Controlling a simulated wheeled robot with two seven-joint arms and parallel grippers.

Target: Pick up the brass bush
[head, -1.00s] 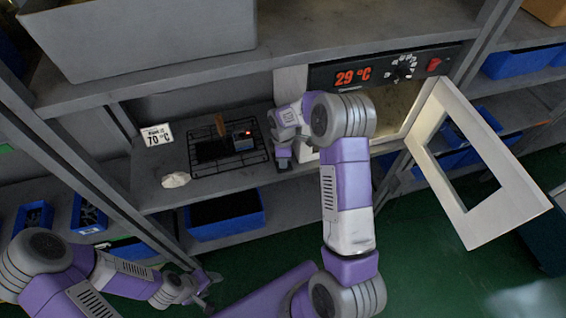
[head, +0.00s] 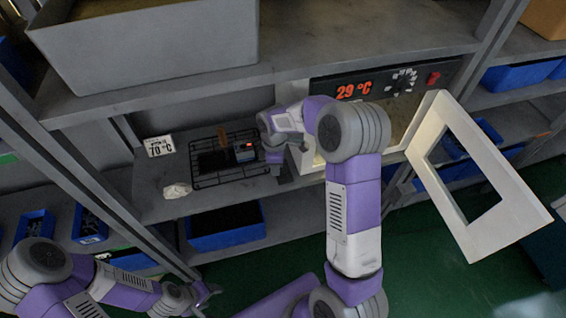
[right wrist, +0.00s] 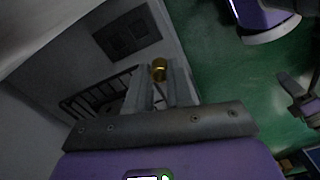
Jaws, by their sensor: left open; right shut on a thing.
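The brass bush (right wrist: 159,70) is a small gold ring-like piece, held between the fingertips of my right gripper (right wrist: 160,82) in the right wrist view. In the head view my right gripper (head: 283,172) is at the front of the oven, just right of the wire rack, and the bush cannot be made out there. My left gripper (head: 207,291) is low at the left, open and empty, well away from the bush.
The wire rack (head: 205,180) stands on the shelf with a small dark device (head: 244,153) on it. A 70 °C sign (head: 159,146) and a white lump (head: 177,190) are beside it. The oven display (head: 354,90) reads 29 °C. Its door (head: 505,215) hangs open at the right.

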